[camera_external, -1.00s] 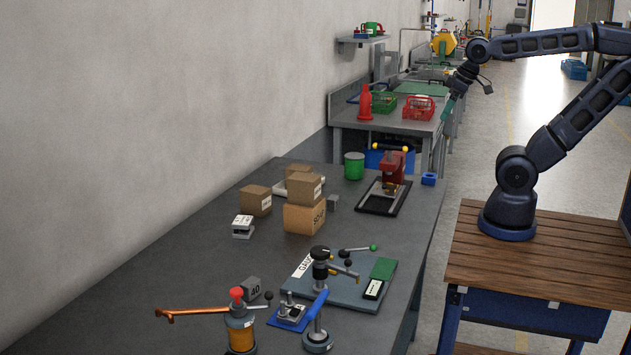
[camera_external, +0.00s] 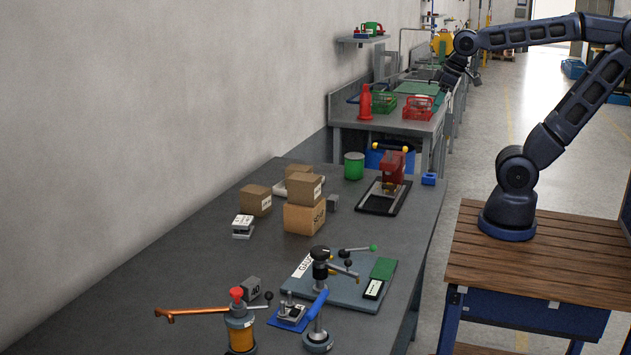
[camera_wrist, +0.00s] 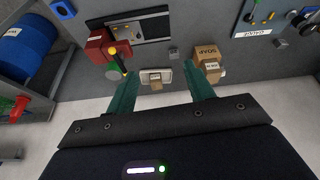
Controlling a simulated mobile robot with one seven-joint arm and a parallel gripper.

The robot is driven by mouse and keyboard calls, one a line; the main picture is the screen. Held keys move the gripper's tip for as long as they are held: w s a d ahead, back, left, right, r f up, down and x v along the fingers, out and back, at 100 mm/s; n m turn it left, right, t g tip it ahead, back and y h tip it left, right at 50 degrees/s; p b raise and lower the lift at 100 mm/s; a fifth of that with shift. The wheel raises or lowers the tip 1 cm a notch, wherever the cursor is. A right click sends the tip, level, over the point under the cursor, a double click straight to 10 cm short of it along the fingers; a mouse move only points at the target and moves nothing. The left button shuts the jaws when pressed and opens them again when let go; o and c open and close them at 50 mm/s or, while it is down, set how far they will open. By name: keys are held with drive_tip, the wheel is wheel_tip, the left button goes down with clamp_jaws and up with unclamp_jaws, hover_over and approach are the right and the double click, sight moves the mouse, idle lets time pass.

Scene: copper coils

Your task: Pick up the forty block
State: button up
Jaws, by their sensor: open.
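The forty block is a small grey block marked 40 (camera_external: 250,287), on the grey bench at the front left, beside the copper-coloured bar and the blue-based device. In the external view my gripper (camera_external: 441,92) is far from it, raised past the bench's right edge toward the back. In the wrist view my gripper (camera_wrist: 162,95) has its two green fingers spread apart, with nothing between them. Past the fingertips the wrist view shows the boxes and the red press. I cannot make out the number 40 in the wrist view.
Cardboard boxes (camera_external: 304,218), a green can (camera_external: 354,166) and a red press (camera_external: 392,168) stand on the bench. A gauge plate (camera_external: 345,290), a blue-based device (camera_external: 290,314) and a red-topped cylinder (camera_external: 240,325) crowd the block's surroundings. Bare bench lies to the block's left.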

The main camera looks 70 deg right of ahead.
drive_tip(key=w+a+r+n+g, duration=0.1)
drive_tip(key=w+a+r+n, duration=0.1)
drive_tip(key=w+a, duration=0.45)
drive_tip(key=w+a+r+n, duration=0.1)
drive_tip(key=w+a+n, duration=0.15)
drive_tip(key=w, duration=0.65)
drive_tip(key=w+a+f+n+g, duration=0.1)
drive_tip(key=w+a+f+n, duration=0.2)
drive_tip(key=w+a, duration=1.15)
drive_tip(key=n+g, duration=0.2)
drive_tip(key=n, duration=0.5)
hover_over(250, 281)
wheel_tip(250, 281, down, 25)
drive_tip(key=shift+s+d+f, duration=0.15)
drive_tip(key=shift+s+f, duration=0.1)
drive_tip(key=shift+f, duration=0.15)
wheel_tip(250, 281, down, 5)
drive_tip(key=shift+r, duration=0.1)
drive_tip(key=shift+w+a+f, duration=0.1)
drive_tip(key=shift+f, duration=1.35)
drive_tip(key=shift+w+a+f, duration=0.1)
drive_tip(key=shift+f, duration=1.35)
